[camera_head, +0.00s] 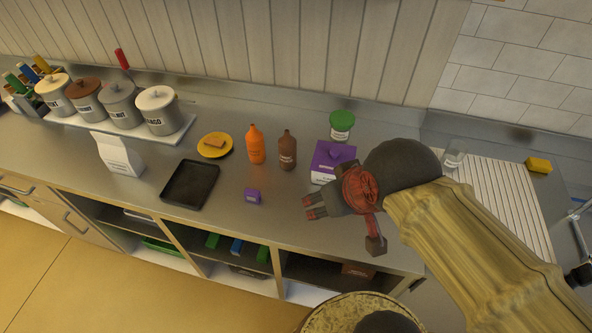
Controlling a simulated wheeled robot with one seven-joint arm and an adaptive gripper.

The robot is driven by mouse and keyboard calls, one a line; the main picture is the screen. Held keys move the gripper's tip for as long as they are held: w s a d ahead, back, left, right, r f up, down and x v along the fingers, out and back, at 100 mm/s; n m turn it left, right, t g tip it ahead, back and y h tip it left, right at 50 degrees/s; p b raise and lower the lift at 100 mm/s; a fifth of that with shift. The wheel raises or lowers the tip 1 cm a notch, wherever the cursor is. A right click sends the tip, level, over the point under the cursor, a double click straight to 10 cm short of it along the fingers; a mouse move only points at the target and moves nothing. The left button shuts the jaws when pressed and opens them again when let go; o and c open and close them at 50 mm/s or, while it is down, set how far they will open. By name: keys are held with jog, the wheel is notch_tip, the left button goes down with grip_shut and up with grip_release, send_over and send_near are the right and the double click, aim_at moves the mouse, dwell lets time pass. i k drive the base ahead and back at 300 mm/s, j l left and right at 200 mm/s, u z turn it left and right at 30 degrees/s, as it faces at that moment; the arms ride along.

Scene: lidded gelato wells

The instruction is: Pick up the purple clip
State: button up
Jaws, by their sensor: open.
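A small purple item (252,195), block-like from here, sits on the steel counter near its front edge, right of the black tray. It is the likeliest purple clip, but it is too small to tell its shape. A larger purple-topped box (332,155) with a white lower band stands farther back, behind my gripper. My gripper (310,206) is open and empty, to the right of the small purple item and apart from it, with its fingers pointing left. My arm and wrist hide part of the counter to the right.
A black tray (190,185), yellow plate (228,150), orange bottle (256,145), brown bottle (287,150) and green-lidded tub (341,126) stand on the counter. Lidded canisters (157,112) line the left back. Open shelves (225,245) lie below. The counter between the small purple item and my gripper is clear.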

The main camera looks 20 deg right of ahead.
aim_at(250, 195)
jog(key=i+j+z, duration=0.15)
jog(key=j+z, duration=0.25)
jog(key=j, duration=0.25)
jog(key=i+j+z, duration=0.1)
jog(key=j+z, duration=0.25)
jog(key=j, duration=0.35)
jog(key=j+z, duration=0.4)
jog(key=j, duration=0.25)
